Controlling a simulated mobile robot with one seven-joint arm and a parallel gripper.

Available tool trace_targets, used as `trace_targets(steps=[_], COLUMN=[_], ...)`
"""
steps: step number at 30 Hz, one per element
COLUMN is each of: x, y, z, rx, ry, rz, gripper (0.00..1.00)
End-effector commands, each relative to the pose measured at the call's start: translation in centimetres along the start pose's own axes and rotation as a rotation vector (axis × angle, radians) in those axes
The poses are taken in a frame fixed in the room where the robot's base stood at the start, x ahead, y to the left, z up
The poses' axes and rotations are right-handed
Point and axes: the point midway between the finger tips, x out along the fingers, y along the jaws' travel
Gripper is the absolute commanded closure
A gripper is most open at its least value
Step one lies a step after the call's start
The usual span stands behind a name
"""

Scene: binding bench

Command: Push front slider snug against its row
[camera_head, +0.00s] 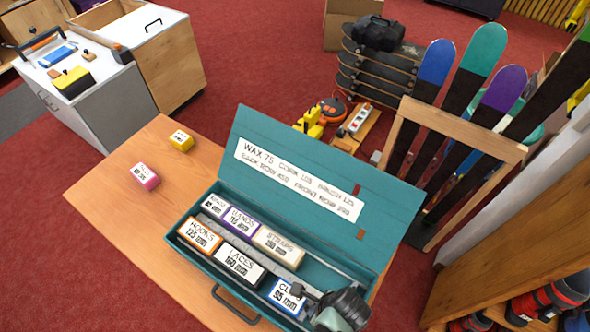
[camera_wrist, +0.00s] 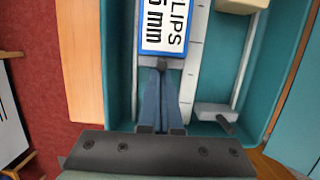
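The teal box (camera_head: 200,255) stands open on the table. Its front row holds an orange-edged HOOKS block (camera_head: 200,236), a black-edged LACES block (camera_head: 240,263) and a blue-edged CLIPS block (camera_head: 287,296). The CLIPS block also fills the top of the wrist view (camera_wrist: 163,28). The front slider, a grey plate (camera_wrist: 176,63), lies across the near end of the CLIPS block and looks in contact with it. My gripper (camera_wrist: 160,72) has its fingers together at this plate; its tips hide part of it.
The back row holds a white block, a purple block (camera_head: 240,221) and STRAPS (camera_head: 278,244). A second grey slider (camera_wrist: 215,112) with a dark knob sits in the back channel. The raised lid (camera_head: 310,170) stands behind. Yellow (camera_head: 181,141) and pink (camera_head: 144,177) blocks lie left on the table.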

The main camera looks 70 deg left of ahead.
Motion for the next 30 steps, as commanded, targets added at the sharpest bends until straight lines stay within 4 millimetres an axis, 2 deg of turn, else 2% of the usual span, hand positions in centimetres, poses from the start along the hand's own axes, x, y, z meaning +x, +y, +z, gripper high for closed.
trace_targets(steps=[19,30], x=[0.8,0.4], y=[0.0,0.0], z=[3.3,1.7], rx=[-0.003,0.002], ry=[-0.002,-0.001], rz=[0.0,0.0], gripper=[1.0,1.0])
